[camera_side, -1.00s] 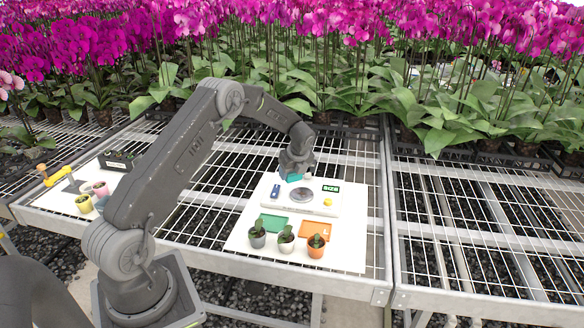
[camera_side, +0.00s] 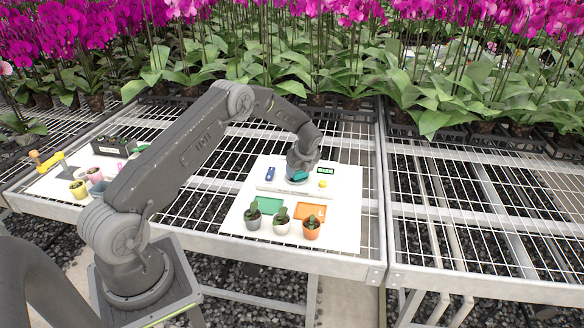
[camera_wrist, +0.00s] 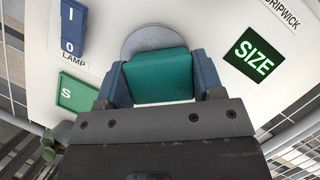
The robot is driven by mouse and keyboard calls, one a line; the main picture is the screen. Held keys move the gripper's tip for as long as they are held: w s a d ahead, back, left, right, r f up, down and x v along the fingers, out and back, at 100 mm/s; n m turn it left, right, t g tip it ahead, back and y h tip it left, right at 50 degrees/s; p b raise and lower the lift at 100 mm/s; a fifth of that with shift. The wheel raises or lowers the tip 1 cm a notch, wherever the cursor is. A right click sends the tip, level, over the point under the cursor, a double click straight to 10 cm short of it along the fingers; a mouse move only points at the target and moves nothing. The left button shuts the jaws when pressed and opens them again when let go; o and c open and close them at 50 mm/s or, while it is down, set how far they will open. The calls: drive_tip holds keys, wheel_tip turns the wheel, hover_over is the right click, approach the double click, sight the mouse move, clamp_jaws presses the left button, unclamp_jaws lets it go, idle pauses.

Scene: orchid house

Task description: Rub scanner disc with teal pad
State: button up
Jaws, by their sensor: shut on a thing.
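My gripper (camera_wrist: 160,80) is shut on the teal pad (camera_wrist: 160,70), which sits between its two blue fingers. In the side view my gripper (camera_side: 300,174) is low over the white scanner (camera_side: 262,187), and little of the teal pad shows. The grey scanner disc (camera_wrist: 150,38) shows in the wrist view as an arc beyond the pad, which covers the rest. The pad overlaps the disc in that view; I cannot tell whether they touch. The disc is mostly hidden by my gripper in the side view.
A blue lamp switch (camera_wrist: 72,30) and green SIZE display (camera_wrist: 253,55) flank the disc. A yellow button (camera_side: 323,184) is at the right. Green (camera_side: 270,205) and orange (camera_side: 311,211) trays and three potted plants (camera_side: 282,224) stand in front.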

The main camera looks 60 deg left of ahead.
drive_tip(key=shift+w+d, duration=0.9)
drive_tip(key=shift+s+a, duration=2.4)
drive_tip(key=shift+s, duration=0.05)
wheel_tip(320, 180, up, 8)
drive_tip(key=shift+w+r, duration=0.1)
